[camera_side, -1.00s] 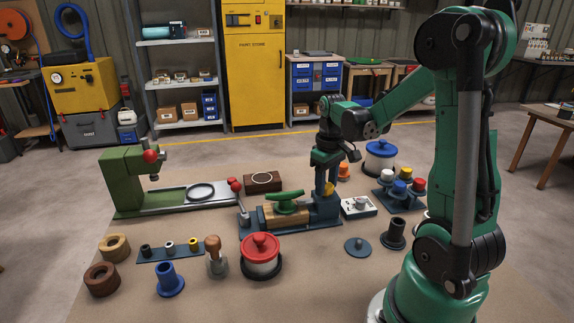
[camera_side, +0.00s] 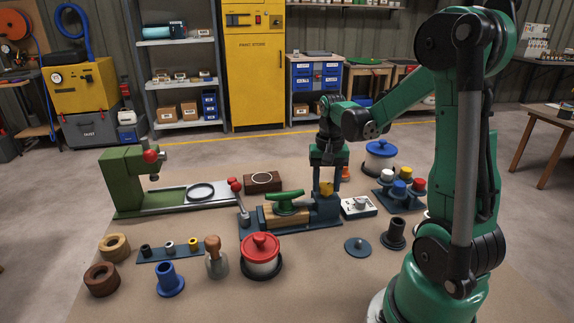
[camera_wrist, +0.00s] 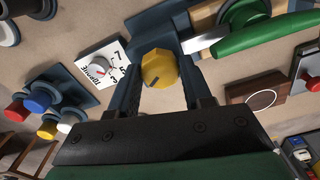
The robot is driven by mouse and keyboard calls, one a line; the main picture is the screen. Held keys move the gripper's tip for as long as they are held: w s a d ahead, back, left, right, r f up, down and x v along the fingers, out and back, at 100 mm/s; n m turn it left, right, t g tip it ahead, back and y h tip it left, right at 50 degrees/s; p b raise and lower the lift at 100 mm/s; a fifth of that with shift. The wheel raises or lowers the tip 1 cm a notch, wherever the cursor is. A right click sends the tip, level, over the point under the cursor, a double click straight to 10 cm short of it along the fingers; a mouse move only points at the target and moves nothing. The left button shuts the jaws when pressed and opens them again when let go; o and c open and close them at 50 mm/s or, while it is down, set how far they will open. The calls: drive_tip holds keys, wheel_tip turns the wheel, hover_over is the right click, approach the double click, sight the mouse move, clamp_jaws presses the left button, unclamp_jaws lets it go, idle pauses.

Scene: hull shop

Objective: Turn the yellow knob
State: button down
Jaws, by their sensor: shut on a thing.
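The yellow knob (camera_side: 327,188) sits at the right end of a blue fixture (camera_side: 318,212). In the wrist view the faceted yellow knob (camera_wrist: 160,67) has a short dark mark near its lower left edge. My gripper (camera_side: 327,191) points down over the knob, with one finger on each side. In the wrist view my gripper (camera_wrist: 161,73) is shut on the knob, its dark fingers at the knob's left and right. The knob's underside is hidden.
A white dial plate (camera_side: 358,206) lies just right of the fixture. A green-handled plane (camera_side: 286,201) rests on its left part. A rack of coloured knobs (camera_side: 384,200) and a blue-lidded pot (camera_side: 380,157) stand farther right. A red-lidded pot (camera_side: 261,253) stands in front.

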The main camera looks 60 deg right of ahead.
sight(326, 185)
drive_tip(key=shift+m, duration=0.3)
idle(0.4)
drive_tip(key=shift+c, duration=1.8)
unclamp_jaws()
drive_tip(key=shift+r, duration=0.1)
drive_tip(key=shift+r, duration=2.7)
drive_tip(key=w+a+r+n+t, duration=0.1)
drive_tip(key=w+a+n+t, duration=0.1)
drive_tip(key=a+n+t, duration=0.5)
drive_tip(key=a+n, duration=0.5)
drive_tip(key=a, duration=0.7)
drive_tip(key=shift+a, duration=0.25)
